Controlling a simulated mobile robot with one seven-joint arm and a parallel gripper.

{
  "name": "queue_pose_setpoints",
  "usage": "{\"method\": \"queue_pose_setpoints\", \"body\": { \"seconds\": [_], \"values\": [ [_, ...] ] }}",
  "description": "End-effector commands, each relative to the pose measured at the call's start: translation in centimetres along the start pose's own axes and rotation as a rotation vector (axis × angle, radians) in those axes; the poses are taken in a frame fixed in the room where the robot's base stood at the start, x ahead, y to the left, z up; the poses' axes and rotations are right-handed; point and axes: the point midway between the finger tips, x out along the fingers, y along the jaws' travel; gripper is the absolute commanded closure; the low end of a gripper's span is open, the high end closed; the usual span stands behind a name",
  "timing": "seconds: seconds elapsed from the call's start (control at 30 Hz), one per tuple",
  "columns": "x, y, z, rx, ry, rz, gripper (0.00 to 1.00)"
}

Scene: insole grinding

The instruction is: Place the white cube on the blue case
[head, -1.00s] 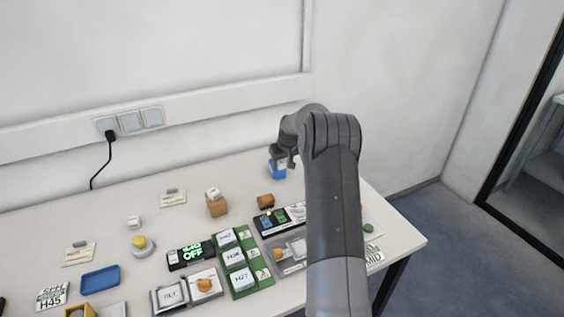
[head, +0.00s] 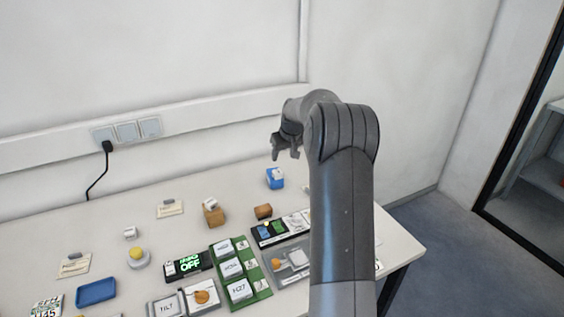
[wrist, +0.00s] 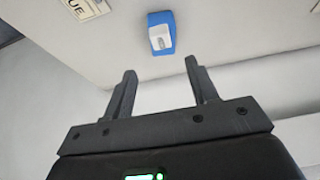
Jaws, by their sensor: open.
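The blue case (head: 276,184) stands near the back of the table, below my gripper. A white cube (head: 274,172) shows at its top. In the wrist view the blue case (wrist: 154,18) has the white cube (wrist: 159,37) against it, with blue showing around it; exact contact is hard to tell. My gripper (head: 286,155) is open and empty, raised above the case and apart from it. In the wrist view its two fingers (wrist: 160,70) stand apart with nothing between them.
A wooden block with a white cube (head: 210,204) on it and a brown block (head: 263,211) stand left of the case. Another white cube (head: 130,233), a yellow-topped button (head: 137,254) and a blue tray (head: 96,292) are farther left. Green and grey panels (head: 238,270) fill the front. The wall is close behind.

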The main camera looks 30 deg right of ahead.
Motion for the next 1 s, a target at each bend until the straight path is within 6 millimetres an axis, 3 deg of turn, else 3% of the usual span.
{"method": "queue_pose_setpoints", "body": {
  "seconds": [0.13, 0.23, 0.47, 0.77, 1.0],
  "values": [
    [-1.4, -0.4, 0.1, -0.003, -0.001, 0.001, 0.47],
    [-3.2, -1.8, 0.2, -0.011, 0.001, 0.005, 0.47],
    [-10.8, -7.9, 2.7, -0.035, 0.006, 0.027, 0.47],
    [-19.8, -15.2, 9.4, -0.045, 0.021, 0.049, 0.47],
    [-25.1, -19.6, 16.7, -0.040, 0.042, 0.053, 0.47]
  ]
}}
